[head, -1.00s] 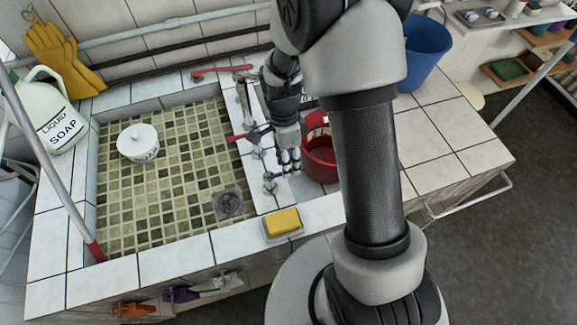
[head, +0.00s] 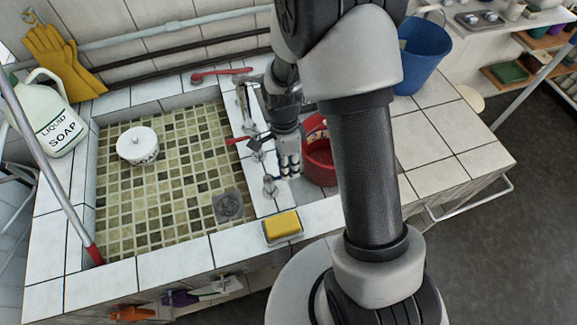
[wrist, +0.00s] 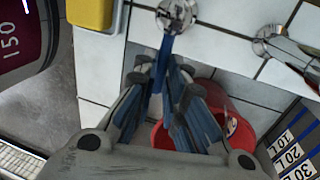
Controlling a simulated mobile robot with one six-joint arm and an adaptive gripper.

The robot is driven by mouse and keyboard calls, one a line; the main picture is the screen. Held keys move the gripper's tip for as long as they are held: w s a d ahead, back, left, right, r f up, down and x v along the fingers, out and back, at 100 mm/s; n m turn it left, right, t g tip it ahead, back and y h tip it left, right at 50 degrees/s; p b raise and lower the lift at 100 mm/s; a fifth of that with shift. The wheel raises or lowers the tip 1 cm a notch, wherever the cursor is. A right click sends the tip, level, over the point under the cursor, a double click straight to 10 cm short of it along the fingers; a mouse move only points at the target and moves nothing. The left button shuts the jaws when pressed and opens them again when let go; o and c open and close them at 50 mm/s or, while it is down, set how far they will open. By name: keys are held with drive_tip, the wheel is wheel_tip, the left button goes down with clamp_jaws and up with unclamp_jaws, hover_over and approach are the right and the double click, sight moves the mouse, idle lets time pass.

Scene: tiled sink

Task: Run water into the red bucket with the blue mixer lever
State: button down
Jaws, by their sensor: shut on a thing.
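The red bucket (head: 318,172) stands right of the sink basin, partly hidden behind my arm. In the wrist view its red rim (wrist: 240,138) shows behind my fingers. The blue lever (wrist: 166,52) runs from a chrome fitting (wrist: 175,14) down between my fingers. My gripper (wrist: 163,84) is shut on the lever, with the fingers pointing toward the chrome fitting. In the head view my gripper (head: 290,170) is beside the bucket's left side, above the tiled ledge, and largely hides the lever. I cannot see any water stream.
A yellow sponge (head: 283,223) lies on a dish near the front edge. A blue bucket (head: 425,55) stands behind my arm.

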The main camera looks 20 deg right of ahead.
idle(0.4)
drive_tip(key=shift+s+r+m+p, duration=0.15)
drive_tip(key=shift+s+m+p, duration=0.25)
drive_tip(key=shift+m, duration=0.2)
drive_tip(key=shift+s+m, duration=0.15)
drive_tip(key=shift+m, duration=0.35)
drive_tip(key=c, duration=1.7)
unclamp_jaws()
drive_tip(key=shift+o, duration=0.2)
wheel_tip(320, 180, up, 12)
drive_tip(key=w, duration=0.2)
drive_tip(key=shift+w+d+f, duration=0.15)
drive_tip(key=shift+d+f, duration=0.05)
drive_tip(key=shift+f, duration=0.05)
